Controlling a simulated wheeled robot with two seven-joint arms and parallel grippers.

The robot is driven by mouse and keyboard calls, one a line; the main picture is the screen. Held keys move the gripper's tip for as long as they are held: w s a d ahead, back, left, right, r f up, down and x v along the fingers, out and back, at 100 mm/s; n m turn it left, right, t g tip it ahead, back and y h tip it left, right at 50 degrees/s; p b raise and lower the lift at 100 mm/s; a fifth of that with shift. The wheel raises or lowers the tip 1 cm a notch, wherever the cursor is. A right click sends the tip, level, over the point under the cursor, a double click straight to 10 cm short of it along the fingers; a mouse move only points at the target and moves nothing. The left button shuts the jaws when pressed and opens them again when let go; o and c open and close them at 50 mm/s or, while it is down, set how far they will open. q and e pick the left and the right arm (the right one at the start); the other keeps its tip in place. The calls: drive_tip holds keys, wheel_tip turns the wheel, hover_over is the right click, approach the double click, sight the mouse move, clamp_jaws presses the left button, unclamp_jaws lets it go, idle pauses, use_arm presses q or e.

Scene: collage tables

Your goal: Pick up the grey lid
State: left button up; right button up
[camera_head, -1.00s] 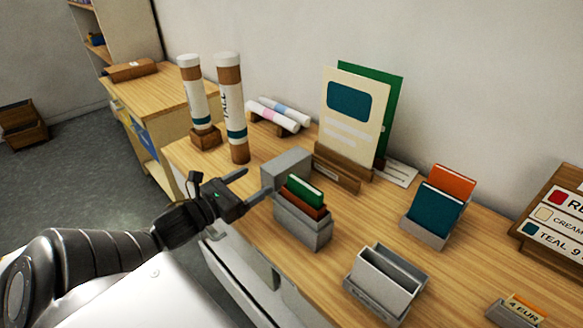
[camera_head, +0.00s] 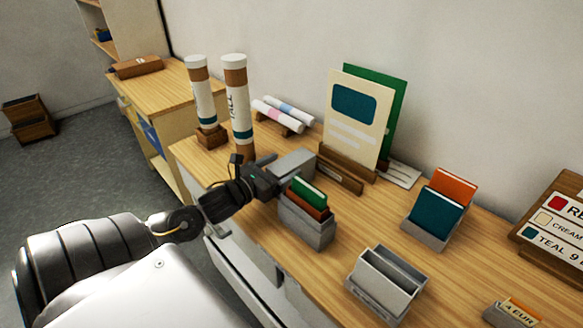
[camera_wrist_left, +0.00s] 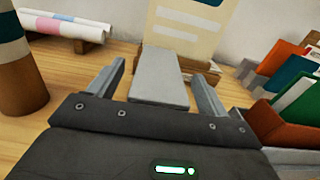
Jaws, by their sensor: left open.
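The grey lid (camera_head: 294,163) is a plain grey slab on the wooden table, behind the grey box (camera_head: 305,229) with green and brown cards. In the left wrist view the lid (camera_wrist_left: 158,82) lies straight ahead, between my two fingers. My left gripper (camera_head: 281,173) is open, with its fingers at the near end of the lid, one on each side. In the left wrist view a gap shows between each finger of the gripper (camera_wrist_left: 156,77) and the lid. Whether a finger touches it I cannot tell. My right gripper is out of view.
Two upright tubes (camera_head: 238,105) stand left of the gripper. Behind the lid are rolled sheets (camera_head: 283,115) and a wooden stand (camera_head: 340,173) with a cream board (camera_head: 352,120). A grey holder (camera_head: 385,282) and a card holder (camera_head: 432,232) stand to the right.

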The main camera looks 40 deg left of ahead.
use_arm(q)
drive_tip(key=shift+w, duration=0.75)
drive_tip(key=shift+w+d, duration=0.1)
drive_tip(key=c, duration=1.1)
drive_tip(key=shift+o, duration=0.2)
